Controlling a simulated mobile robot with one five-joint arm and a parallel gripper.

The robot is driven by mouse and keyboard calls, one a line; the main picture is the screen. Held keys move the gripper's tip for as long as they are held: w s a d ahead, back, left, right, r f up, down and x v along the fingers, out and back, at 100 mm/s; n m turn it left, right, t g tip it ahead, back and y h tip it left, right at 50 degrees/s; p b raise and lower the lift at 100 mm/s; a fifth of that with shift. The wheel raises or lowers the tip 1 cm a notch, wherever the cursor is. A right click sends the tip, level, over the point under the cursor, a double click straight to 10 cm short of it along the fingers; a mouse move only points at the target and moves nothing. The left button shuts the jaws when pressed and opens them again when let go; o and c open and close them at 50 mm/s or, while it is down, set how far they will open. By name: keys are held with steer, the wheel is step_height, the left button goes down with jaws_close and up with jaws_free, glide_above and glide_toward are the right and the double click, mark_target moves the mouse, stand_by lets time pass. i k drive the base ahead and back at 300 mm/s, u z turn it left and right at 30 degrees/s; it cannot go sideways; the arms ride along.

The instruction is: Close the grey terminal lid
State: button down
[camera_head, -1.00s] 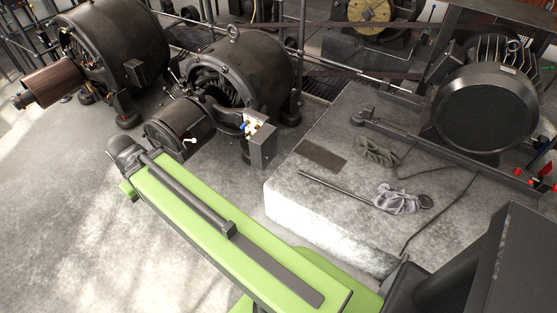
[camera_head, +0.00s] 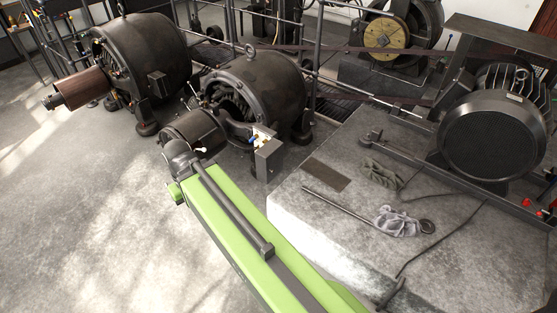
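The grey terminal box (camera_head: 269,161) stands at the front right of the middle dynamo (camera_head: 258,92). White, yellow and blue terminal parts (camera_head: 260,138) show at its top, so it looks open. A grey slab face below them may be the hanging lid; I cannot tell the lid from the box wall. My green arm reaches up from the bottom, and its dark end joint is left of the box, in front of the dynamo's drum end (camera_head: 190,128). My gripper does not show; it is hidden beyond the arm joint or out of sight.
A pale stone plinth (camera_head: 330,225) right of the box carries a dark plate (camera_head: 327,175), a rod, rags and a cable. A large dark motor (camera_head: 493,135) stands at right. Another dynamo (camera_head: 145,55) is at left. The floor at left is clear.

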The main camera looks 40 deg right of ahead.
mark_target(269, 158)
steer(key=z, duration=0.15)
steer(key=i, duration=1)
steer(key=u, duration=0.1)
